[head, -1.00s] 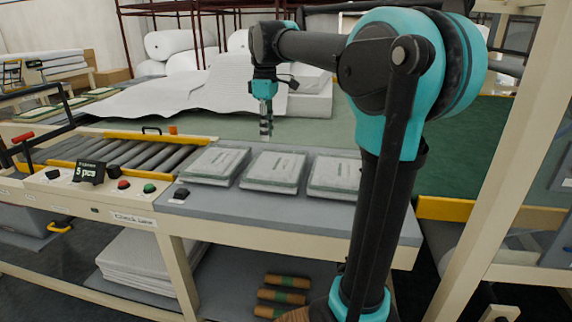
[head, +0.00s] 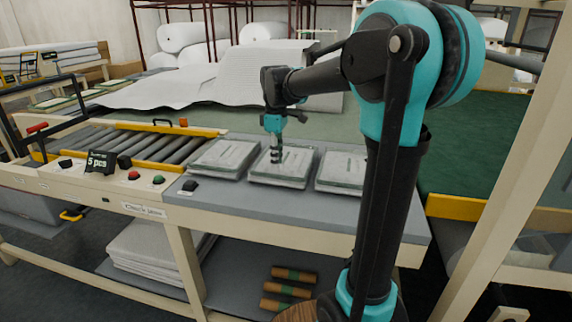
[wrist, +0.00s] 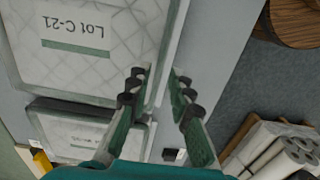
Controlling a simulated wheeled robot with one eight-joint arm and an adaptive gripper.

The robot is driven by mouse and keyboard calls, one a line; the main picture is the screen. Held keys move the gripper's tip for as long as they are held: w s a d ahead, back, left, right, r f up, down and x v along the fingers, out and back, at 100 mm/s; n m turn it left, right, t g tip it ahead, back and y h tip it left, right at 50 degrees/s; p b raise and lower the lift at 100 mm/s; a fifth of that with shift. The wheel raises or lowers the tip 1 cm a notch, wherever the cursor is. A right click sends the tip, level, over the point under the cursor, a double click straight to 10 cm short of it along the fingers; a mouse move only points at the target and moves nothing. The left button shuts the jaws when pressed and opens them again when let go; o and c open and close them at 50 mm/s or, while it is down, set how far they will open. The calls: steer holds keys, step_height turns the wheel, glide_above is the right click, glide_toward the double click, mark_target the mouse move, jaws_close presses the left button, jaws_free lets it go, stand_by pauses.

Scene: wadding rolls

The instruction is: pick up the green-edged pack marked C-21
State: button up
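Three flat, pale wrapped packs lie in a row on the grey table top. The middle pack (head: 294,168) seems to be the one labelled "Lot C-21" (wrist: 78,72) in the wrist view, where its print is upside down above a green stripe. Its rim looks grey-green. My gripper (head: 277,158) hangs over this pack in the head view. In the wrist view my gripper (wrist: 160,80) is open, its two fingers apart near the pack's right edge, with nothing between them. Whether the fingertips touch the pack cannot be told.
A left pack (head: 224,158) and a right pack (head: 342,172) flank it closely. The left neighbour (wrist: 72,132) shows in the wrist view, its label unreadable. A small black block (head: 189,185) sits near the table's front. A roller conveyor (head: 130,143) adjoins on the left.

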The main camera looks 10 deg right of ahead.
mark_target(276, 170)
steer(key=f, duration=0.4)
steer(key=shift+a+f, duration=0.2)
steer(key=shift+f, duration=0.2)
steer(key=shift+c, duration=0.5)
jaws_close()
